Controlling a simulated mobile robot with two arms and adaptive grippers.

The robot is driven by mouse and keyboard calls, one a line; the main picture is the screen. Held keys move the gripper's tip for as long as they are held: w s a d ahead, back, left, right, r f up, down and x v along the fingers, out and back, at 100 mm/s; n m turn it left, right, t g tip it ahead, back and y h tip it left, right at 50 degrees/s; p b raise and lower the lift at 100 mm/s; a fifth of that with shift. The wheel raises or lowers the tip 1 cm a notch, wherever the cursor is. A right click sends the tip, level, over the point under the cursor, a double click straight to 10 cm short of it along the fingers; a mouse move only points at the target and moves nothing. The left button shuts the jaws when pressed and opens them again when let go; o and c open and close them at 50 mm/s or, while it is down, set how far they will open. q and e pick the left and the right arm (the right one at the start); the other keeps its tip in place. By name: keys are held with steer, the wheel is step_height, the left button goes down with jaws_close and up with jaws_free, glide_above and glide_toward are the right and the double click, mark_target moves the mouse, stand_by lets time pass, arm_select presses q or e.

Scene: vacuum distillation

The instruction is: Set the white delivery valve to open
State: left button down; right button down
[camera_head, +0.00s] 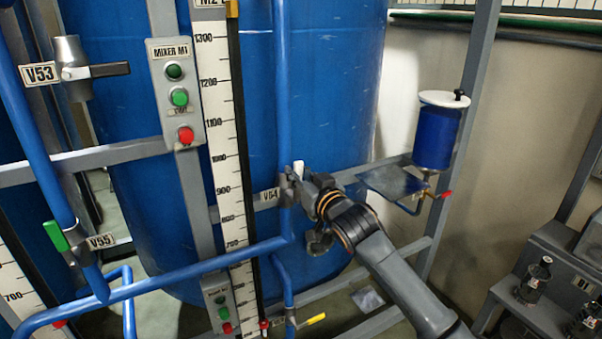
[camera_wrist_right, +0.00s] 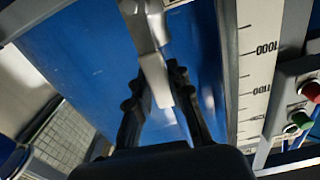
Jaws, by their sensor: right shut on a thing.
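The white delivery valve (camera_head: 298,168) sits on the vertical blue pipe beside the V54 label (camera_head: 270,195). In the head view only the white end of its handle shows above my right gripper (camera_head: 303,186), which hides much of the valve. In the right wrist view the pale handle (camera_wrist_right: 157,82) runs down from the grey valve body (camera_wrist_right: 143,25) and lies between the two dark fingers of my right gripper (camera_wrist_right: 163,85). The gripper is shut on the handle. The exact angle of the handle to the pipe is hard to tell. My left gripper is not in view.
A large blue tank (camera_head: 330,80) stands behind the valve. A white level scale (camera_head: 222,130) and the mixer panel (camera_head: 177,95) are to the left. Valve V53 (camera_head: 75,70) and green-handled V55 (camera_head: 56,236) are further left. A blue canister (camera_head: 437,138) hangs at right.

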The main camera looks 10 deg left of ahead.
steer(key=shift+f, duration=0.1)
stand_by(0.3)
steer(key=c, duration=1.2)
jaws_free()
steer(key=v, duration=1.2)
